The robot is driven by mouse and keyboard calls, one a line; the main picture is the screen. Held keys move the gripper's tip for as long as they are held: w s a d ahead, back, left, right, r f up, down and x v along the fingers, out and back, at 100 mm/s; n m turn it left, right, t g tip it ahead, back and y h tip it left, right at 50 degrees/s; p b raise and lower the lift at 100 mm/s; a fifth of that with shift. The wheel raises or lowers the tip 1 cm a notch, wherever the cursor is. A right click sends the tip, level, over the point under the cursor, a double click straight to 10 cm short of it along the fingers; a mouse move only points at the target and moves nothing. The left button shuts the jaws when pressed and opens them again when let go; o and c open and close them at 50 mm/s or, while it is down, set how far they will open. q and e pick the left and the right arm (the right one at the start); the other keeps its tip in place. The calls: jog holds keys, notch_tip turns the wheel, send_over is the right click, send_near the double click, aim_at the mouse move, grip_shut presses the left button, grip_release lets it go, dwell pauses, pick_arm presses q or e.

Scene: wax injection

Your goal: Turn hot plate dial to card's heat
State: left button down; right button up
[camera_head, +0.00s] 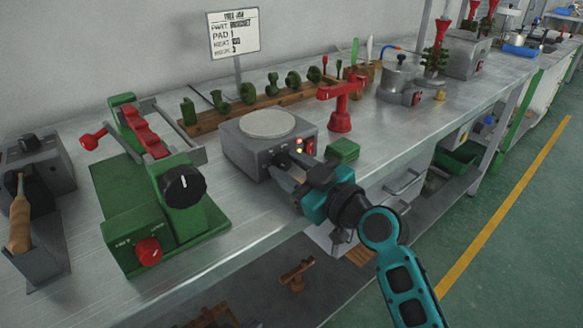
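The hot plate (240,146) is a grey box with a round pale top (267,124), standing on the metal bench. Its front has a dial area on the left and small lit red and orange lamps (299,146) on the right. My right gripper (284,165) is at the left part of this front, and its fingers hide the dial. I cannot tell whether the fingers are closed on it. The card (234,33) stands on a post behind the hot plate, with printed lines including PAD and HEAT; the heat value is too small to read. My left gripper is not in view.
A green machine (184,235) with a black knob and red handles stands left of the hot plate. A red stand (340,107) and green block (342,149) are close on the right. A wooden rack (200,124) of green pieces lies behind. The bench's front edge runs below my gripper.

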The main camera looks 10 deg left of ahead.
jog(key=c, duration=0.7)
jog(key=m, duration=0.5)
jog(key=shift+m, duration=0.3)
jog(key=o, duration=1.1)
jog(key=v, duration=1.3)
jog(key=shift+f, duration=0.1)
jog(key=shift+c, duration=0.4)
